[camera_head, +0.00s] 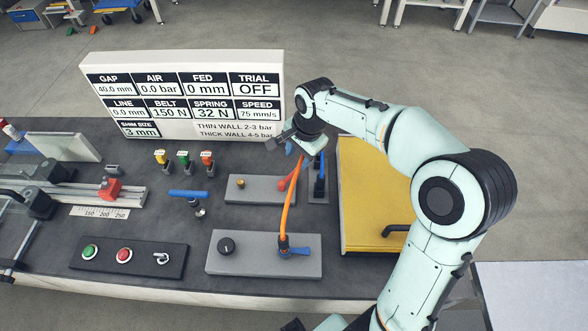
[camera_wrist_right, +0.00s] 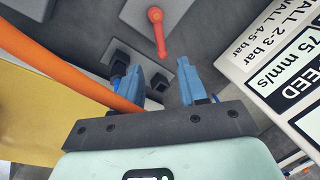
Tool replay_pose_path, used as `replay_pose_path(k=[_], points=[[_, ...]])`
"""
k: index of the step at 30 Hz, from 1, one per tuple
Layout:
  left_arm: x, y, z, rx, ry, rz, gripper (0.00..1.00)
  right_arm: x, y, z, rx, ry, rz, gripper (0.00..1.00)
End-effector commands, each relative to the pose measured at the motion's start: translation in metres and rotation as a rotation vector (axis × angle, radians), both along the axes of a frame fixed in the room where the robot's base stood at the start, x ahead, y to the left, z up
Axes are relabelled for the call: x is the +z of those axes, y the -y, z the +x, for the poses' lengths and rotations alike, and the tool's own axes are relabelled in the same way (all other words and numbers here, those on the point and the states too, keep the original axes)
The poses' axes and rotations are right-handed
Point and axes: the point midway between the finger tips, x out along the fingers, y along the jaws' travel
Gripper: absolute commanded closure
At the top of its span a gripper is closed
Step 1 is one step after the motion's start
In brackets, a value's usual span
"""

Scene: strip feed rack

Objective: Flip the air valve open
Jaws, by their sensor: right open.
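My right gripper (camera_head: 303,154) is open and empty above the back of the bench, in front of the display board. A blue lever handle (camera_head: 293,251) sits beside the hose fitting on the front grey panel (camera_head: 256,262). No label shows which lever is the air valve. My left gripper is not in view.
An orange hose (camera_head: 287,208) rises from the front panel and passes close to the right gripper. A yellow panel (camera_head: 365,205) stands to the right, partly behind my arm. The display board (camera_head: 185,97) reads AIR 0.0 bar.

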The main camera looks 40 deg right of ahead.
Motion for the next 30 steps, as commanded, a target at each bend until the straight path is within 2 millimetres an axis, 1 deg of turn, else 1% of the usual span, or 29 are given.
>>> replay_pose_path(k=[1,6,9,12,18,26,29,30], points=[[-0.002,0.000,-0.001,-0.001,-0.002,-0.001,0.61,-0.014,0.000,0.001,0.000,-0.006,0.000,0.58],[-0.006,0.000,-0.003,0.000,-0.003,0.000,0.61,-0.050,-0.001,0.008,0.000,-0.006,0.000,0.58],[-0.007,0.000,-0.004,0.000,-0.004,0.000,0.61,-0.066,-0.002,0.012,0.000,-0.004,0.000,0.58],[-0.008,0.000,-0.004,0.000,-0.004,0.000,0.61,-0.079,-0.002,0.015,0.000,-0.003,0.000,0.58],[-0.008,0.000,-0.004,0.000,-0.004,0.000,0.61,-0.090,-0.002,0.017,0.000,-0.001,0.000,0.58],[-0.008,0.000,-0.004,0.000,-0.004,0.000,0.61,-0.091,-0.002,0.018,-0.001,0.000,0.000,0.58],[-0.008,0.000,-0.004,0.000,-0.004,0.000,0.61,-0.091,-0.002,0.018,-0.001,0.000,0.000,0.87],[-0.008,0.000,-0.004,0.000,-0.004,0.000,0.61,-0.091,-0.002,0.018,-0.001,0.000,0.000,1.00]])
